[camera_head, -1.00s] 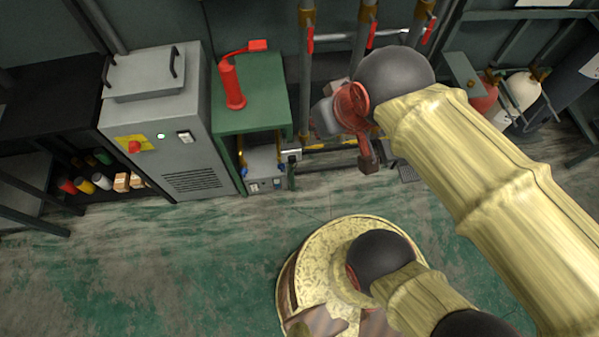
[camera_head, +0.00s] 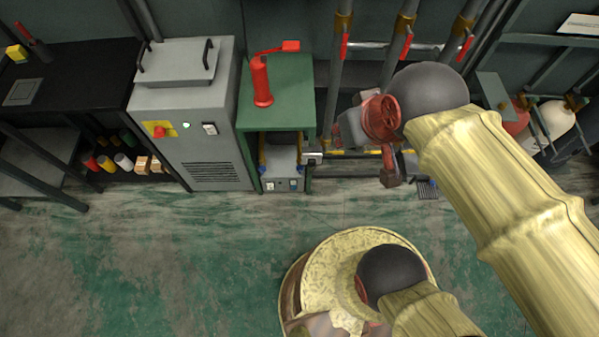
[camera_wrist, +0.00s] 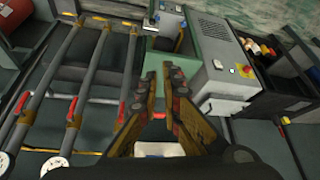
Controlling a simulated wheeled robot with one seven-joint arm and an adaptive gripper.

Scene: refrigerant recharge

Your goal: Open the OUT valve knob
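No knob can be read as OUT in these frames; labels are too small. A small grey unit (camera_head: 282,180) with small blue and yellow parts sits low under the green table (camera_head: 246,118). It also shows at the top of the wrist view (camera_wrist: 168,20). Three upright pipes carry red lever handles (camera_head: 406,46), which show in the wrist view too (camera_wrist: 73,108). My gripper (camera_wrist: 162,78) is open and empty in the wrist view, its fingers apart and pointing toward the green table. In the head view my gripper's fingers are hard to make out. It touches no knob that I can see.
A grey cabinet (camera_head: 212,150) with a red button stands left of the green table. A red tool (camera_head: 262,82) stands on the table. A black bench (camera_head: 80,75) is at far left and gas cylinders (camera_head: 556,118) at right. The green floor (camera_head: 150,260) is clear in front.

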